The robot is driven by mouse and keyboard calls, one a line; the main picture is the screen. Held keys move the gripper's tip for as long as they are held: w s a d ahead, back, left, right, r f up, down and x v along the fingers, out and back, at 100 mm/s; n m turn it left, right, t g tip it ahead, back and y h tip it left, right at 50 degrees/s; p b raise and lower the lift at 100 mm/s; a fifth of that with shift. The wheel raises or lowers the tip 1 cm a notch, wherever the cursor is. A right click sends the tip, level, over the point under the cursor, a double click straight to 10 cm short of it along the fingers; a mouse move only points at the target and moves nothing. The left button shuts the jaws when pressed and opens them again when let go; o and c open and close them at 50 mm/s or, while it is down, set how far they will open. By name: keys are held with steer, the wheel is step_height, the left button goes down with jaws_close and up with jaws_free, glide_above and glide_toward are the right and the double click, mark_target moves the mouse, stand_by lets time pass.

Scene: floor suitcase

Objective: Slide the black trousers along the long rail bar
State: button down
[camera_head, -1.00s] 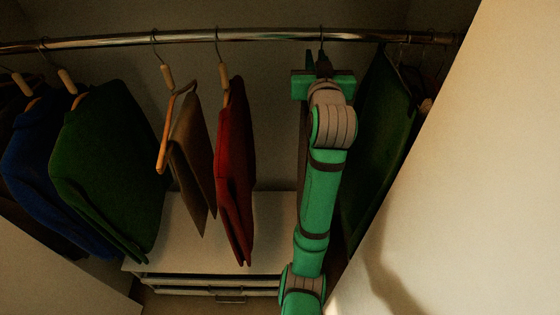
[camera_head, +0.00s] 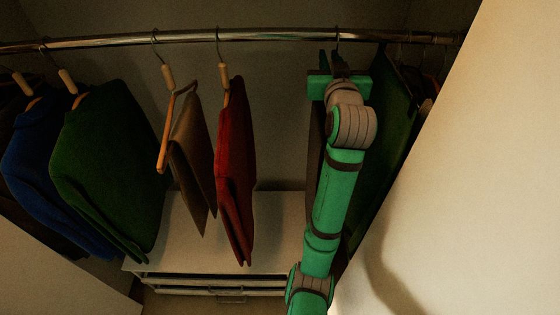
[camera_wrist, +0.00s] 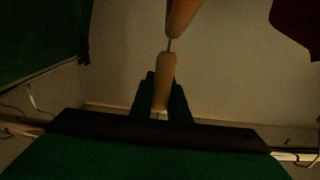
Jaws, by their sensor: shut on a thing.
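The black trousers (camera_head: 314,150) hang from the long rail bar (camera_head: 270,36), right of the middle in the head view. My arm hides most of them, and only a dark strip shows at its left. My gripper (camera_head: 337,68) is just below the rail, under the hook of their hanger. In the wrist view, my gripper (camera_wrist: 162,98) is shut on the pale wooden neck of the hanger (camera_wrist: 165,75). The hook still sits on the rail.
Green (camera_head: 110,160) and blue (camera_head: 38,165) tops hang further left. A dark green garment (camera_head: 390,125) hangs close at right, beside a pale panel (camera_head: 470,190).

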steer(key=shift+d, duration=2.2)
steer(key=c, duration=1.6)
jaws_free()
steer(key=shift+c, duration=0.2)
